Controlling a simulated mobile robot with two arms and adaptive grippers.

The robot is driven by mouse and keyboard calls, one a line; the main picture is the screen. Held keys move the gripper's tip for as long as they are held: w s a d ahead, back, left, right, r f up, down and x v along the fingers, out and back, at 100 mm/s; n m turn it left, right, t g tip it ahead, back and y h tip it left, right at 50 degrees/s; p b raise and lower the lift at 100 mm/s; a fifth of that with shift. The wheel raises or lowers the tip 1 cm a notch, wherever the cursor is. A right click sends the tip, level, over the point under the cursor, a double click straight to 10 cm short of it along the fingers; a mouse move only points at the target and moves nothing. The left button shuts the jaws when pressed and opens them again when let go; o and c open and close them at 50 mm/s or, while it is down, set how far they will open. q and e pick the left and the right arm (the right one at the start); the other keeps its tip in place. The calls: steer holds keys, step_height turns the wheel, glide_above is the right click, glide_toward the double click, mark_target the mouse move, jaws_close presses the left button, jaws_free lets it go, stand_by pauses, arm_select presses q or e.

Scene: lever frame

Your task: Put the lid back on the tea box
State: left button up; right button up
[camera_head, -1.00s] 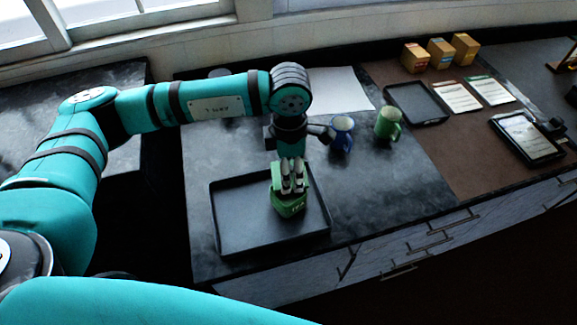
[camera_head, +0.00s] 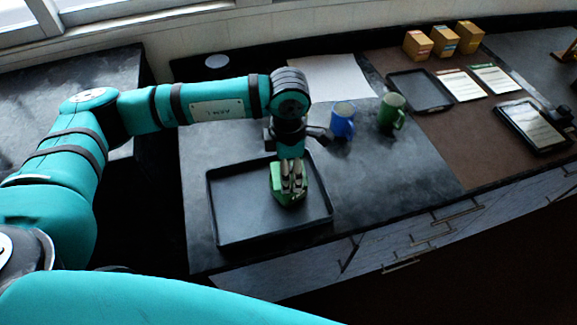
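A green box (camera_head: 277,197), which I take for the tea box, stands in the black tray (camera_head: 236,222) on the dark counter, in the tray's right half. My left gripper (camera_head: 293,192) points down right over it, its two fingers close together in front of the green. The fingers and wrist hide much of its top. I cannot tell box from lid here, whether the lid is on, or whether the fingers hold any green part. My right gripper is not in view.
A blue mug (camera_head: 342,121) and a green mug (camera_head: 391,113) stand behind the tray, near my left wrist. White paper (camera_head: 335,78) lies behind them. A smaller dark tray (camera_head: 420,92), yellow boxes (camera_head: 443,40), cards and a tablet (camera_head: 532,127) are at right. The counter right of the tray is clear.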

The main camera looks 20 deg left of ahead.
arm_select(q)
steer(key=shift+b, duration=0.35)
stand_by(0.7)
steer(key=shift+f+b, duration=0.2)
steer(key=shift+b, duration=1.15)
stand_by(1.3)
stand_by(0.3)
steer(key=o, duration=1.2)
steer(key=shift+o, duration=0.4)
steer(key=shift+r, duration=0.15)
steer(key=shift+r+p, duration=1.4)
steer(key=shift+r, duration=2)
steer(key=shift+c, duration=0.3)
